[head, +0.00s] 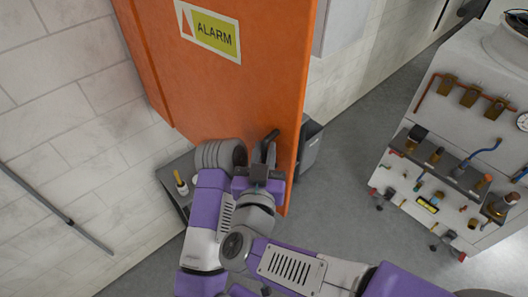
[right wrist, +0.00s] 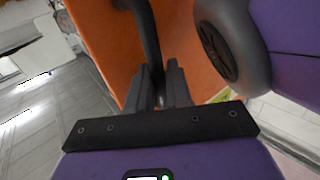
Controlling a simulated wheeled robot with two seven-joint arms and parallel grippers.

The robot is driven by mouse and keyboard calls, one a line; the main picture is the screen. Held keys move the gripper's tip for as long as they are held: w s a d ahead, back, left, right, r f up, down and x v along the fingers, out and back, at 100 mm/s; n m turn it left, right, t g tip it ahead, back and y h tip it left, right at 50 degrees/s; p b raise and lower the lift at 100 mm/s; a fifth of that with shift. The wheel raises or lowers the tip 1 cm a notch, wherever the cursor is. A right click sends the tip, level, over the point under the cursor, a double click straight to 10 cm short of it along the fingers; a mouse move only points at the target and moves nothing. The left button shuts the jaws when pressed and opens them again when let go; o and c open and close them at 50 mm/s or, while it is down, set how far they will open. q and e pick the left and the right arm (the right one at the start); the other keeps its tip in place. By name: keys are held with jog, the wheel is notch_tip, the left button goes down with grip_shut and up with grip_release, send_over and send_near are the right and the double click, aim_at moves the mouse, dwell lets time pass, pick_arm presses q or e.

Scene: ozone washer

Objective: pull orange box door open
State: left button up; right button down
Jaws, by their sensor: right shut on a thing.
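The orange box door (head: 255,90) is a tall flat panel with a yellow-green ALARM label (head: 212,32), near the wall in the head view. It also fills the upper middle of the right wrist view (right wrist: 105,40). A dark handle (head: 271,137) stands near its right edge, and its bar shows in the right wrist view (right wrist: 148,30). My right gripper (head: 263,158) is shut on this handle; its dark fingers close around the bar in the right wrist view (right wrist: 160,85). How far the door stands open is unclear. My left gripper is not in view.
A white tile wall (head: 60,80) runs along the left, with a grey rail (head: 60,212). A pale machine (head: 440,130) with valves stands at right. Grey floor (head: 350,190) is clear between it and the door. A dark low unit (head: 310,145) sits behind the door edge.

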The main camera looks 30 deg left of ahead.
jog(key=shift+w, duration=0.1)
jog(key=c, duration=1.2)
grip_release()
jog(key=b+v, duration=0.1)
jog(key=v, duration=0.6)
jog(key=shift+s+d, duration=0.15)
jog(key=shift+s, duration=0.2)
